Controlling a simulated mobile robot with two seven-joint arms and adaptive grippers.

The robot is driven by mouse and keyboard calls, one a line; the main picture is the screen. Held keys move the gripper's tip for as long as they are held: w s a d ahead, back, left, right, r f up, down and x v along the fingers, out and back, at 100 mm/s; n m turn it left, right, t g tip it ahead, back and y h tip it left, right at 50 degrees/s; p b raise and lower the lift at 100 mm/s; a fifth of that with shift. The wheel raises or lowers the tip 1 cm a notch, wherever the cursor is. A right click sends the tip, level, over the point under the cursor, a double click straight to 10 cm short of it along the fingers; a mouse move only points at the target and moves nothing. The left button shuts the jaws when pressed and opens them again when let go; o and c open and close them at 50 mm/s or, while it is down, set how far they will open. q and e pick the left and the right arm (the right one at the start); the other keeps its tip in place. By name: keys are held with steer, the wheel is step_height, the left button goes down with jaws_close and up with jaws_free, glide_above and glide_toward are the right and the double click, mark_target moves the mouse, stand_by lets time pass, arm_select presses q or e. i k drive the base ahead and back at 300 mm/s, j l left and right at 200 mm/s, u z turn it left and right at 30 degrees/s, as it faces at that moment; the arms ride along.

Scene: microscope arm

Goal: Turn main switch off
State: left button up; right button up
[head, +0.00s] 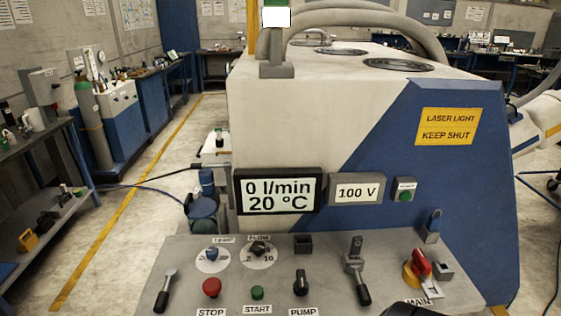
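The main switch (420,264) is a red handle on a yellow disc, at the right end of the grey control panel (200,262) in the head view. Its handle slants from upper left to lower right. A light metal piece lies against its lower right side, and a MAIN label (417,302) sits below it. A dark rounded shape (415,309) at the bottom edge, just below the label, may be part of my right gripper. My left gripper is not in view.
The panel also carries a red stop button (211,287), a green start button (257,293), a pump switch (301,283), two dials and two levers. Behind it, a display (277,191) reads 0 l/min and 20 °C; a smaller one (356,190) reads 100 V.

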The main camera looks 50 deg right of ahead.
mark_target(421, 265)
steer(key=l+z, duration=0.1)
steer(key=z, duration=1.55)
steer(key=k+l, duration=0.05)
